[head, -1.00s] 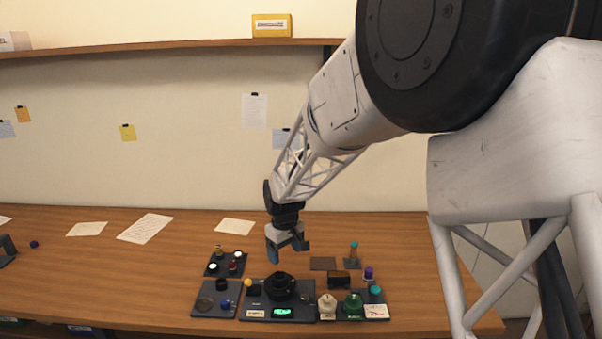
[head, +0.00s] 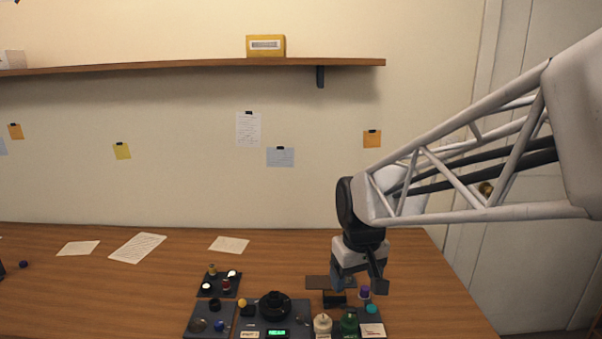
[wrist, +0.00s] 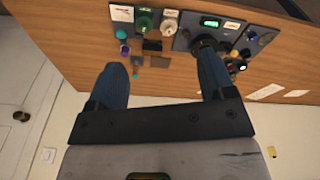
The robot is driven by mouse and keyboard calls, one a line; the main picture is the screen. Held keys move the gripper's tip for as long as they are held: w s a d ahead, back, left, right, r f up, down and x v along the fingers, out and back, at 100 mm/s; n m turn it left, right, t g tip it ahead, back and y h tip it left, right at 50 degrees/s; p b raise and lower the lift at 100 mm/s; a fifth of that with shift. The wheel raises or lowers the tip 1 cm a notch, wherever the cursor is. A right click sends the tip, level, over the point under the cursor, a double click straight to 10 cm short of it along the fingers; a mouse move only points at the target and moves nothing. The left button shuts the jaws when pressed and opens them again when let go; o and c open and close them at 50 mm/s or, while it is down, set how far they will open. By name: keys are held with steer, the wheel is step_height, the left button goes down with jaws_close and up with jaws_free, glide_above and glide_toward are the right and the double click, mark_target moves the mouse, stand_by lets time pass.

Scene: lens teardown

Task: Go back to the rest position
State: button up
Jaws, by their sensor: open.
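My gripper (head: 360,284) hangs over the right part of the wooden table in the head view, with its fingers pointing down. In the wrist view my gripper (wrist: 165,88) is open, with its two blue fingers wide apart and nothing between them. It hides part of the small items behind it in the head view. A black round lens part (head: 274,305) sits on the dark mat at the front of the table, left of my gripper. It also shows partly behind a finger in the wrist view (wrist: 205,44).
A dark tray (head: 218,292) holds several small parts. Papers (head: 137,248) lie on the left of the table. A shelf (head: 200,67) runs along the wall.

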steer(key=s+d+m, duration=0.2)
steer(key=s+d, duration=0.1)
steer(key=s, duration=0.6)
steer(key=s+d+m+t, duration=0.1)
steer(key=s+d, duration=0.3)
steer(key=s, duration=0.6)
steer(key=shift+d+r+m, duration=0.25)
steer(key=shift+r+m, duration=0.15)
